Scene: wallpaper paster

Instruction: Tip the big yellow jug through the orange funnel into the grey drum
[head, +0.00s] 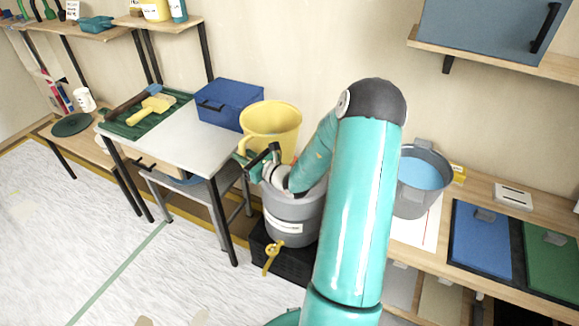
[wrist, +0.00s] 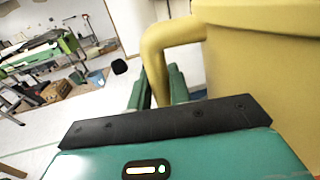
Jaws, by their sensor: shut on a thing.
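The big yellow jug (head: 272,120) is upright or nearly so, its open mouth facing up, between the grey-topped table and my arm. My gripper (head: 250,164) is shut on its handle, at the jug's near left side. In the wrist view the jug (wrist: 260,75) fills the right, and the green fingers (wrist: 158,88) are at its handle (wrist: 155,52). The grey drum (head: 290,230), with a white label and yellow tap, stands on a black crate below my wrist. My arm hides part of the drum and its top. I cannot see the orange funnel.
The grey-topped table (head: 165,140) left of the jug holds a blue box (head: 229,103) and a green tray (head: 140,122). A grey bucket of blue liquid (head: 422,190) stands on the right bench. A blue cabinet (head: 480,30) hangs above. Floor at the front left is clear.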

